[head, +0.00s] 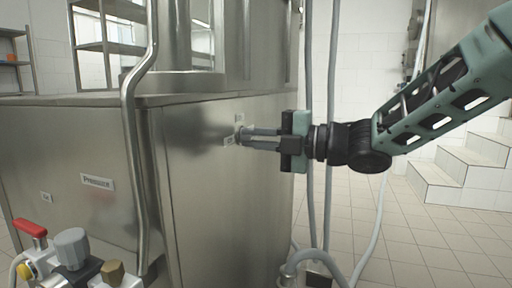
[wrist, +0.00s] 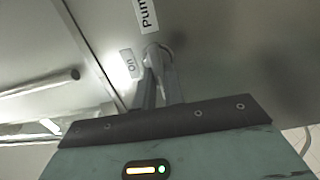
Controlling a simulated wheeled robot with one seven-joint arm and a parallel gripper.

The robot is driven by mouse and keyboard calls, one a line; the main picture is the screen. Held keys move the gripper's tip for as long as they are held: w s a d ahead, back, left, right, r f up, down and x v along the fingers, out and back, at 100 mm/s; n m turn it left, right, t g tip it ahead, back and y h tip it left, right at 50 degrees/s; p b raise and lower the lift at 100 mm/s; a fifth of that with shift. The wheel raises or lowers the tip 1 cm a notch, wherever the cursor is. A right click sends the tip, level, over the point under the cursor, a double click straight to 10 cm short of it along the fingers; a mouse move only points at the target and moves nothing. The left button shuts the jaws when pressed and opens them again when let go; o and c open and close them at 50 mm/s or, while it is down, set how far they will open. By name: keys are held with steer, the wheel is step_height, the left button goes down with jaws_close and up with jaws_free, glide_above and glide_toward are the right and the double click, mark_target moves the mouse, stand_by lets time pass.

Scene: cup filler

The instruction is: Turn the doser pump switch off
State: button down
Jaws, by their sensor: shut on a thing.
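The doser pump switch (wrist: 155,50) is a small grey knob on the steel side panel, between a label reading "on" (wrist: 128,63) and one beginning "Pum" (wrist: 147,14). In the head view the switch (head: 239,127) shows at the fingertips, partly hidden by them. My gripper (head: 246,137) reaches in from the right, its two thin fingers close together and shut on the switch. In the wrist view the fingers of my gripper (wrist: 157,68) meet the lower part of the knob. Its exact turn angle is hard to tell.
The steel machine cabinet (head: 200,200) fills the left and centre. A bent pipe (head: 131,110) runs down its front corner. A valve with a red handle (head: 30,228) sits at lower left. Vertical hoses (head: 330,130) hang behind my gripper. White steps (head: 465,165) stand at right.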

steer(key=shift+f, duration=0.1)
stand_by(0.4)
steer(key=c, duration=1.5)
jaws_free()
steer(key=shift+d, duration=0.1)
steer(key=p+v, duration=0.3)
steer(key=v, duration=1.4)
steer(key=shift+s+d+p, duration=0.1)
steer(key=shift+d+p, duration=0.05)
steer(key=shift+p, duration=0.15)
